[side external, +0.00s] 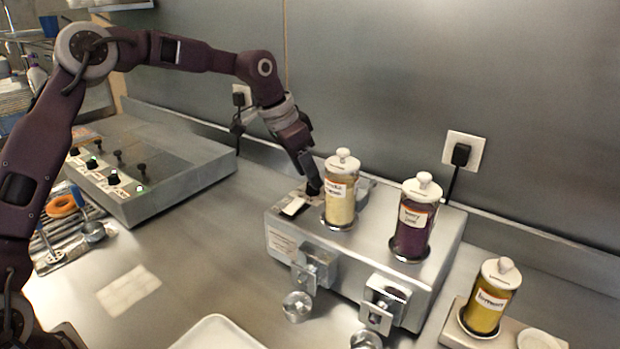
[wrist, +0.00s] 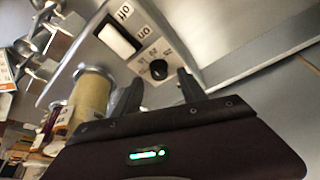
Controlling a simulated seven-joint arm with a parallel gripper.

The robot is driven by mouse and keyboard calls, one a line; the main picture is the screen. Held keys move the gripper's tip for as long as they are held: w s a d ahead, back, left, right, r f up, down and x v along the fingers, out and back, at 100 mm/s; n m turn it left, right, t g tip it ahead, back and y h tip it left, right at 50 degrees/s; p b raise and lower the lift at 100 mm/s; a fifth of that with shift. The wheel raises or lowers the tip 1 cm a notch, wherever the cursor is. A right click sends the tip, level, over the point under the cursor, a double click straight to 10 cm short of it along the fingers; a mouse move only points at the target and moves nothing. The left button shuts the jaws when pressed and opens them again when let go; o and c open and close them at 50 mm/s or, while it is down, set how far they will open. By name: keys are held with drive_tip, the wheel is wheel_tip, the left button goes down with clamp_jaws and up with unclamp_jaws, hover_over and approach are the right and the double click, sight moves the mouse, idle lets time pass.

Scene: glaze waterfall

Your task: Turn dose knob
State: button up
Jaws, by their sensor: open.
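The dose knob (wrist: 159,69) is a small black knob on a light marked plate on top of the metal dispenser box (side external: 283,228). In the wrist view it lies just beyond the gap between my fingertips. My gripper (wrist: 160,88) is open and empty, its two dark fingers apart. In the side view my gripper (side external: 312,185) points down at the box top, behind and left of the jar with pale yellow contents (side external: 341,200). The knob cannot be made out clearly there. A white rocker switch (wrist: 116,40) with "on" and "off" labels sits beside the knob plate.
The pale jar stands very close to my gripper. A jar with dark purple contents (side external: 413,228) stands farther right on the box, and a yellow jar (side external: 487,300) on a separate stand. A white tray (side external: 217,333) is in front. The wall is close behind.

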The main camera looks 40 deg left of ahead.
drive_tip(key=shift+x, duration=1.15)
clamp_jaws()
drive_tip(key=shift+m, duration=0.3)
drive_tip(key=m+h, duration=0.1)
drive_tip(key=m, duration=0.2)
drive_tip(key=m+g+h, duration=0.1)
drive_tip(key=m, duration=0.1)
drive_tip(key=shift+w+a+m+g, duration=0.15)
drive_tip(key=shift+m+g, duration=0.15)
drive_tip(key=shift+m, duration=0.1)
drive_tip(key=m+g, duration=0.2)
drive_tip(key=m, duration=0.3)
drive_tip(key=shift+w+m, duration=0.1)
drive_tip(key=shift+m, duration=0.6)
unclamp_jaws()
